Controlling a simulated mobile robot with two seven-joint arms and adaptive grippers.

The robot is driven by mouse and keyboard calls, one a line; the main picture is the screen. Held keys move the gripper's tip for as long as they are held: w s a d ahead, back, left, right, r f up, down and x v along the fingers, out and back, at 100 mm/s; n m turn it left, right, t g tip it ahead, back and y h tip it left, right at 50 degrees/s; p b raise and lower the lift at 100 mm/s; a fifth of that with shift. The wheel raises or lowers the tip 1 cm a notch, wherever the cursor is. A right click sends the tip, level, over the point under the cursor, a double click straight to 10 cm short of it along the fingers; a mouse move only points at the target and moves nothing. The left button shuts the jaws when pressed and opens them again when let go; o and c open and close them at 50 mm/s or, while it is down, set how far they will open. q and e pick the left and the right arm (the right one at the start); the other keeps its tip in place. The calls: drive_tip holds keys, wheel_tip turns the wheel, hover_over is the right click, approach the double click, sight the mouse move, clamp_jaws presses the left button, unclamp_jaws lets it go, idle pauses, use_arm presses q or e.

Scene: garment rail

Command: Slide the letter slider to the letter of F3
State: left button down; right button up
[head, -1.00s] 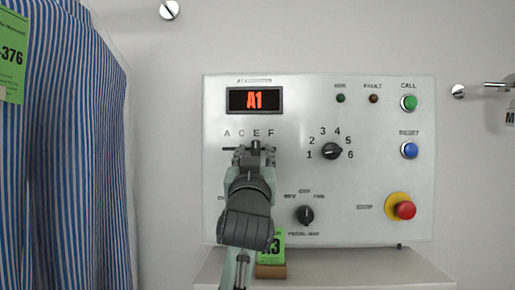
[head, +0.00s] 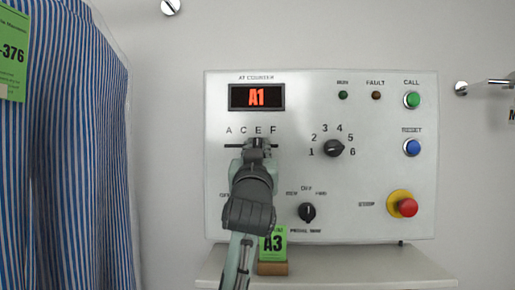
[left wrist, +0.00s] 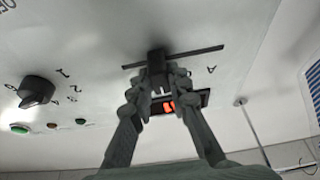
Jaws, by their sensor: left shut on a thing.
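The letter slider is a dark knob (left wrist: 157,60) on a thin black slot (left wrist: 195,52). In the head view the slot (head: 232,146) runs below the letters A, C, E and F. My left gripper (head: 258,152) is at the slot, roughly under E, and hides most of the knob. In the left wrist view the fingers of my left gripper (left wrist: 160,86) are closed on the knob. The red display (head: 257,96) on the white panel (head: 370,200) reads A1. My right gripper is not in view.
A number dial (head: 333,148) marked 1 to 6 is right of the slider. A lower black knob (head: 307,212), green button (head: 412,100), blue button (head: 412,147) and red stop button (head: 407,207) share the panel. A green A3 tag (head: 273,243) stands on the shelf (head: 370,265). Striped clothing (head: 70,150) hangs left.

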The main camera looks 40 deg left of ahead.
sight(276, 140)
use_arm(q)
drive_tip(key=shift+w+d, duration=0.55)
drive_tip(key=shift+d, duration=0.3)
drive_tip(key=shift+w+d, duration=0.5)
drive_tip(key=shift+d, duration=0.35)
drive_tip(key=c, duration=1.4)
unclamp_jaws()
drive_tip(key=shift+w+d, duration=0.1)
drive_tip(key=shift+d, duration=0.05)
drive_tip(key=shift+c, duration=0.2)
drive_tip(key=v, duration=1.2)
drive_tip(key=shift+s, duration=0.2)
